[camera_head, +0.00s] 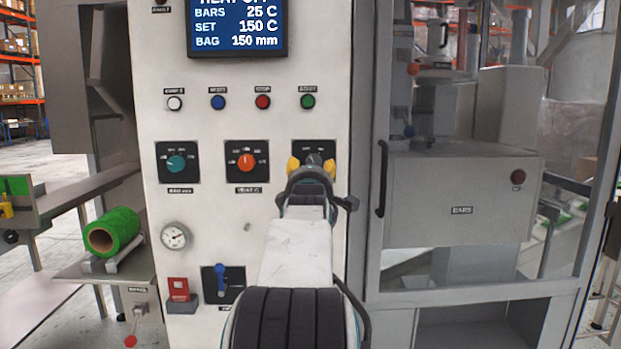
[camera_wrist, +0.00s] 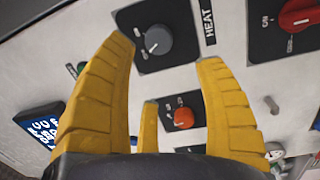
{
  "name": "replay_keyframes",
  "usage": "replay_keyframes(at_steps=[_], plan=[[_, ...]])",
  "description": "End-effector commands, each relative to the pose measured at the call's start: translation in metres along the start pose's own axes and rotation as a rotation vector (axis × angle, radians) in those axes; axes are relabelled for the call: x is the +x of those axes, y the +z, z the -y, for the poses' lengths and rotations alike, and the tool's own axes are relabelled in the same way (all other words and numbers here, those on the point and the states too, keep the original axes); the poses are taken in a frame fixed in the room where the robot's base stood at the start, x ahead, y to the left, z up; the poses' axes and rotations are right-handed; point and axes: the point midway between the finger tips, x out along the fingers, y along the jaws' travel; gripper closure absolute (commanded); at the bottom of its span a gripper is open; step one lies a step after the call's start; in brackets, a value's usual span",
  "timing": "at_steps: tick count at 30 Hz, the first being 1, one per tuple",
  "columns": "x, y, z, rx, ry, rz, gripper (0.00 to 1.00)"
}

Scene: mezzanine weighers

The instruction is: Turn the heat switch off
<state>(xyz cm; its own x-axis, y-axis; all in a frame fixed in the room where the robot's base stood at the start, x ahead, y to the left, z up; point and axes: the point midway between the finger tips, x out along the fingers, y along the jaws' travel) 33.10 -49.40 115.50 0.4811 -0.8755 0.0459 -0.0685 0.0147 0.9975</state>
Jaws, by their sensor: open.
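The heat switch (camera_wrist: 158,40) is a grey rotary knob on a black plate, with a HEAT label beside it in the wrist view. Its pointer is seen at a slant. In the head view its black plate is at the right end of the knob row, mostly covered by my gripper (camera_head: 312,164). My gripper, with yellow fingers, is open and empty in the wrist view (camera_wrist: 166,58). The knob lies beyond the fingertips, between and above them in that picture. I see no clear contact. The display (camera_head: 238,27) reads bars 25 C and set 150 C; its top line is cut off.
An orange knob (camera_head: 246,162) and a teal knob (camera_head: 176,163) sit left of my gripper. Several push buttons line up above. A red knob (camera_wrist: 300,16) is near the switch. A blue lever (camera_head: 220,284) is lower left. A glazed door with black handle (camera_head: 381,178) stands right.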

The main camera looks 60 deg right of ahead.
Motion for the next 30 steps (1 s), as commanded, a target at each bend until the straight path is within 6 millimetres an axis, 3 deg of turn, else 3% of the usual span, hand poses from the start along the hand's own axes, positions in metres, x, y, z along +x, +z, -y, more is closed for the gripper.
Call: replay_keyframes(at_steps=[9,30], plan=[[-0.025,-0.001,-0.001,0.000,0.001,-0.001,0.36],[-0.028,-0.001,0.000,0.000,0.000,-0.001,0.36]])
